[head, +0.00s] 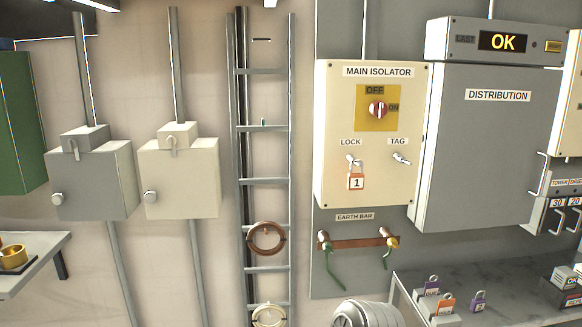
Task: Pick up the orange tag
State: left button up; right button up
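A small orange item (444,305) with a pale label and a loop at its top is on the grey bench at the lower right. It is too small to tell whether it is a tag or a padlock. A purple item (431,286) is just behind it and another purple item (479,301) is to its right. The main isolator box (373,130) has a padlock marked 1 (356,181) under LOCK and a bare peg (401,158) under TAG. Neither of my grippers is in view.
The grey bench (515,268) has bare room behind the small items, with labelled boxes (566,277) at its right end. A ribbed metal drum (366,314) stands left of it. The earth bar (358,244) with green leads is above. A ladder (264,182) is further left.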

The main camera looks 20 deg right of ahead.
aim_at(445, 307)
jog(key=z, duration=1.85)
